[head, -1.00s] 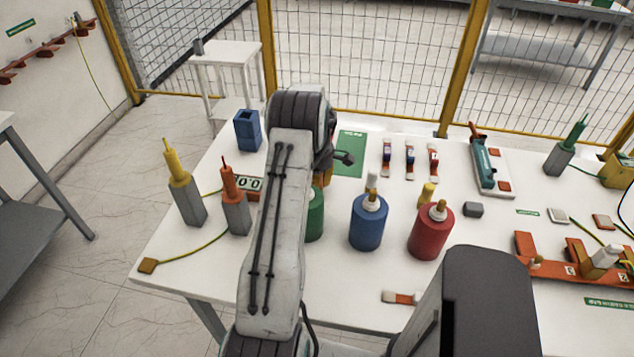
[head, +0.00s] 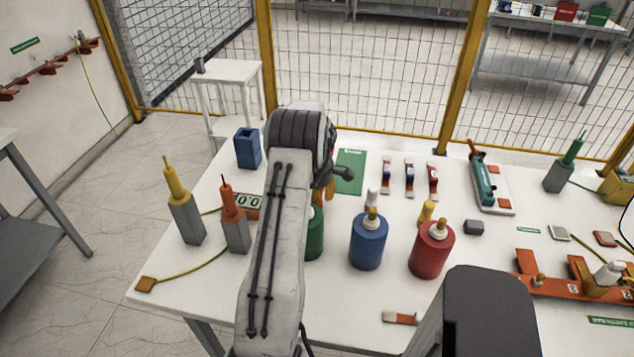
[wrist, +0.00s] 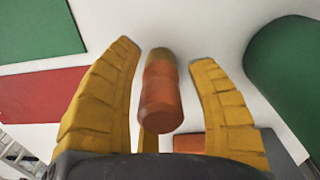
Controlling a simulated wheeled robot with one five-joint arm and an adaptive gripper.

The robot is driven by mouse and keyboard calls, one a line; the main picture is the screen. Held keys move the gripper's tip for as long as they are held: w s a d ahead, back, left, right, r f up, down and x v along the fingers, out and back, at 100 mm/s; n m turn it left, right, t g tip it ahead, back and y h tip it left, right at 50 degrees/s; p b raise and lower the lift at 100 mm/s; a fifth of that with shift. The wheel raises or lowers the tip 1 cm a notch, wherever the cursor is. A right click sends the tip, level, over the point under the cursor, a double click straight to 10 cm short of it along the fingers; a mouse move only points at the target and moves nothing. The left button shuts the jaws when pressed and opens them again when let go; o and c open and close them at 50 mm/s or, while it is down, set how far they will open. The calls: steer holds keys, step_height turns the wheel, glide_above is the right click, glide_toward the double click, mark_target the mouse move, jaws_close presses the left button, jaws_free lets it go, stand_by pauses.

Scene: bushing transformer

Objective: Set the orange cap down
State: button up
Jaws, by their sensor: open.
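The orange cap (wrist: 161,95), a rounded cylinder with a duller brownish far end, is between the yellow fingers of my gripper (wrist: 166,55) in the wrist view. The fingers are open, with a visible gap on each side of the cap. A white surface shows behind it; whether the cap rests on that surface I cannot tell. In the head view my arm hides the cap and most of my gripper; only a bit of yellow finger shows beside the arm.
A green cylinder (wrist: 288,80) stands close on the right in the wrist view. Blue (head: 368,243) and red (head: 431,250) bottles stand right of my arm. Yellow-topped (head: 187,220) and orange-topped (head: 236,234) grey posts stand left. The table's (head: 165,265) front-left area is mostly clear.

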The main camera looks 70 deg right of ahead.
steer(key=shift+r, duration=0.75)
steer(key=shift+r+b, duration=0.15)
steer(key=shift+b, duration=0.7)
steer(key=shift+s+r+b, duration=0.1)
steer(key=shift+r+b, duration=2.35)
steer(key=shift+r, duration=2.25)
